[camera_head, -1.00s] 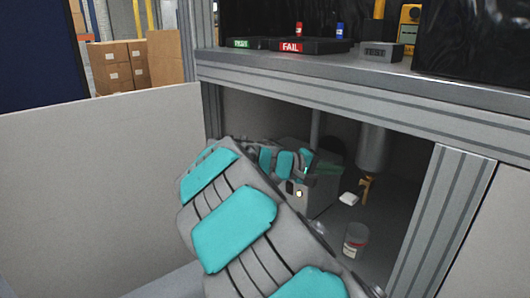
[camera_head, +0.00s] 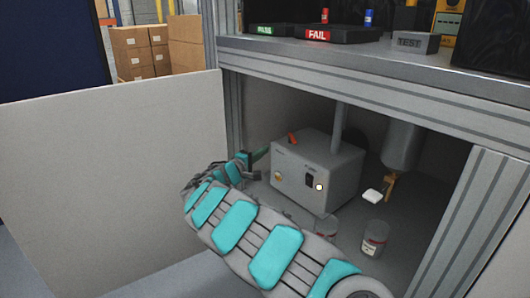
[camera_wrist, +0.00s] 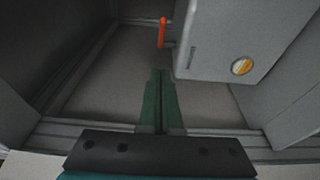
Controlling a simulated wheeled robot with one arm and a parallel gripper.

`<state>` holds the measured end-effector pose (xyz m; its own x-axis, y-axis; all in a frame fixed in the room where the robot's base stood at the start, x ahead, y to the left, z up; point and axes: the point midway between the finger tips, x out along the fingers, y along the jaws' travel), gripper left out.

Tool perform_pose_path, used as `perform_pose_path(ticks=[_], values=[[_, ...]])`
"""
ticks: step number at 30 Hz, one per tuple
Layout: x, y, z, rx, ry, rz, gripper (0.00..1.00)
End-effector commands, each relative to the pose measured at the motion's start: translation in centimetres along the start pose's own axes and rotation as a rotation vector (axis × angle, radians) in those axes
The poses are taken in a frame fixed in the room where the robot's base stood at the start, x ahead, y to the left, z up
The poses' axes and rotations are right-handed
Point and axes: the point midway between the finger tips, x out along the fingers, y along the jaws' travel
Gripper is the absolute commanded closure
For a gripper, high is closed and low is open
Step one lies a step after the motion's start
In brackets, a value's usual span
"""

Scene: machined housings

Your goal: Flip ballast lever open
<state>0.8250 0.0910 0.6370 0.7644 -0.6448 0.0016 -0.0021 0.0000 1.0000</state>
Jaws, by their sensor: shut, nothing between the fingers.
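A grey box (camera_head: 318,172) stands in the open bay under the bench. A small orange-red lever (camera_head: 293,138) sticks up at its upper left edge. In the wrist view the lever (camera_wrist: 162,33) stands beside the box's (camera_wrist: 245,35) left side, ahead of the fingertips. My gripper (camera_head: 264,151) is to the left of the box, with its green fingers pointing toward the lever side. In the wrist view my gripper (camera_wrist: 161,72) has its fingers together and empty, with a gap between the tips and the lever. The lever's base is hard to make out.
A white-labelled jar (camera_head: 375,240) and a clear container (camera_head: 326,228) stand in front of the box. A grey cylinder (camera_head: 402,145) hangs at its right. Bay floor is free left of the box.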

Motion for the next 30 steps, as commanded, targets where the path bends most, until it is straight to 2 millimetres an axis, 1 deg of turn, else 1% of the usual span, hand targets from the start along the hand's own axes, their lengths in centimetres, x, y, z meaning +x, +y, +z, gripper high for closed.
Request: perform_pose_path(ticks=[1, 3, 9, 13, 15, 19, 24, 30], values=[[1.1, -0.1, 0.1, 0.0, -0.003, -0.004, 1.0], [2.5, -0.3, 0.2, -0.002, -0.005, -0.006, 1.0], [5.5, 0.0, 0.1, 0.002, -0.002, -0.003, 1.0], [7.2, -0.3, 0.1, -0.002, -0.003, -0.005, 1.0], [7.9, 0.0, 0.8, -0.004, -0.003, -0.001, 1.0], [8.9, 0.0, 1.9, -0.002, -0.002, -0.002, 1.0], [9.8, 0.0, 2.8, -0.003, -0.003, -0.001, 1.0], [9.9, -0.1, 3.0, -0.001, -0.002, -0.002, 1.0]])
